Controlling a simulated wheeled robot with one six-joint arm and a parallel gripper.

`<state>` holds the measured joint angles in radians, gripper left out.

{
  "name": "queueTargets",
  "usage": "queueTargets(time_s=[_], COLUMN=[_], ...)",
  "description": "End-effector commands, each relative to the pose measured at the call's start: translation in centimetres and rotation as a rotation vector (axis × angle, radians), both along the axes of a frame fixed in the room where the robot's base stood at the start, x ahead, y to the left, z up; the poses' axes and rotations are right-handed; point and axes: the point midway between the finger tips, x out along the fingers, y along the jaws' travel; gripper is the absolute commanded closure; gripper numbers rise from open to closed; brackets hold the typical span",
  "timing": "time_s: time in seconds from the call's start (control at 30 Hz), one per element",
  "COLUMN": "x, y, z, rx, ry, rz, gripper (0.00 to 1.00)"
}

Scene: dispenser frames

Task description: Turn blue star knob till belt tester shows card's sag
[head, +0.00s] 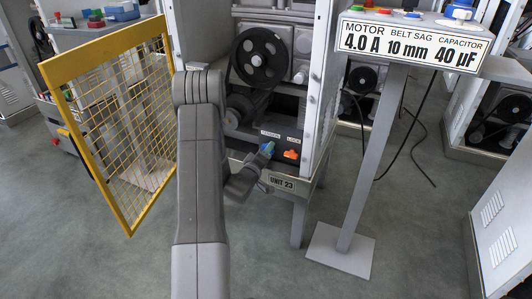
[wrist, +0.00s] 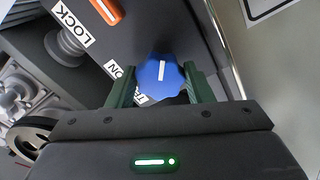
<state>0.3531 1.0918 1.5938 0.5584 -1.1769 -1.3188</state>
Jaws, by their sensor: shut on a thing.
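The blue star knob (wrist: 163,74), with a white line on its face, sits between the green fingers of my gripper (wrist: 160,80) in the wrist view. The fingers are shut on its sides. In the head view the blue knob (head: 268,147) shows small, under the TENSION label and partly hidden by my gripper (head: 262,154). The card (head: 410,46) on the grey stand reads belt sag 10 mm, between motor 4.0 A and capacitor 40 µF. The black pulley (head: 262,55) is in the open cabinet. I cannot make out a belt tester or its reading.
The orange lock knob (head: 291,154) is just right of the blue one; it also shows in the wrist view (wrist: 107,11). A yellow mesh door (head: 118,120) stands open at left. The card's post (head: 370,150) stands to the right. Grey floor is clear in front.

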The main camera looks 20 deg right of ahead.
Motion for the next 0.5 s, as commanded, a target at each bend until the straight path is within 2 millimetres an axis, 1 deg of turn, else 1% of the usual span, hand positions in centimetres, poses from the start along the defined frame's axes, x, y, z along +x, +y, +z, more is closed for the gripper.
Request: queueTargets(time_s=[0.37, 0.4, 0.47, 0.5], x=[-0.04, -0.04, -0.03, -0.04], y=[0.04, 0.04, 0.04, 0.03], z=[-0.12, -0.12, -0.1, -0.09], rx=[-0.001, -0.001, -0.001, -0.001], ry=[0.004, 0.004, 0.004, 0.004], rz=[0.0, 0.0, 0.0, 0.0], gripper=[0.76, 0.48, 0.36, 0.32])
